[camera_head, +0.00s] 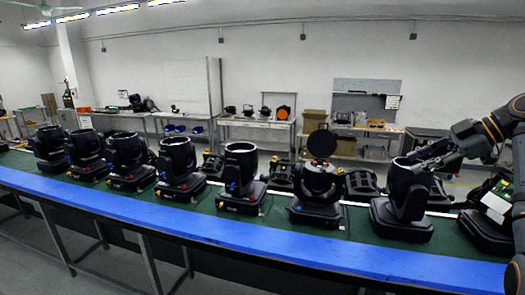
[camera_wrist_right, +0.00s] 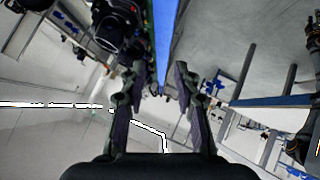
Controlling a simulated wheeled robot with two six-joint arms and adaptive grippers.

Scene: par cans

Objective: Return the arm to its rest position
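My right gripper (camera_head: 424,158) comes in from the right and hangs at the rim of a black par can (camera_head: 404,192) near the right end of the table; I cannot tell if it touches. In the right wrist view, my right gripper (camera_wrist_right: 158,82) has its two fingers spread apart with nothing held between them. A dark can (camera_wrist_right: 108,28) shows beyond the left finger. My left gripper is not in view.
A row of black par cans, such as one with its round lid up (camera_head: 318,180), stands on a long green-topped table with a blue front edge (camera_head: 230,228). A dark unit with a white panel (camera_head: 492,208) stands at the right end. Shelves and benches (camera_head: 258,130) line the back wall.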

